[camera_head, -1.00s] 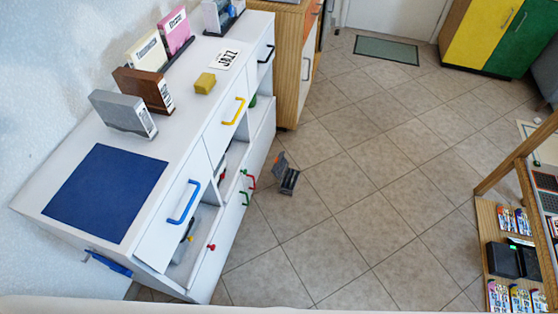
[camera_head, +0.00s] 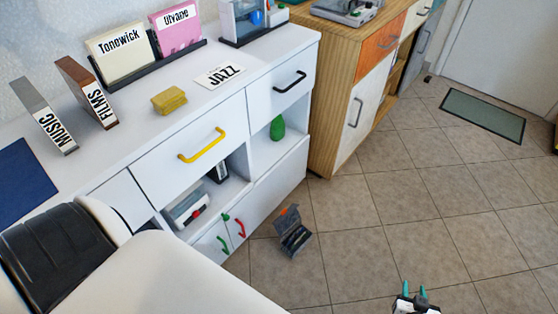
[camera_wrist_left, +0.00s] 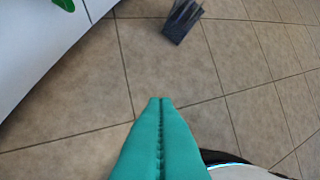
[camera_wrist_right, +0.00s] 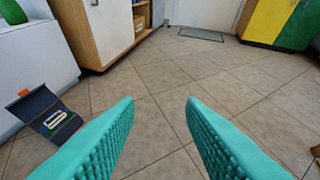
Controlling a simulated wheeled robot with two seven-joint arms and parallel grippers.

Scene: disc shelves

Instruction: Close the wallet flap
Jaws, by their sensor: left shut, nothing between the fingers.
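A dark grey open case (camera_head: 292,238) stands on the tiled floor in front of the white cabinet. It looks like the wallet, its flap (camera_head: 287,217) raised and with an orange tab. In the right wrist view the open case (camera_wrist_right: 50,115) is at the left, with pale contents inside. In the left wrist view part of it (camera_wrist_left: 183,22) shows at the top. My left gripper (camera_wrist_left: 160,100) is shut and empty, apart from the case.
The white cabinet (camera_head: 270,190) stands left of the case, with red and green handles near it. A wooden cabinet (camera_head: 330,100) stands behind. My white arm covers the lower left of the head view. The floor to the right is clear up to a green mat (camera_head: 484,113).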

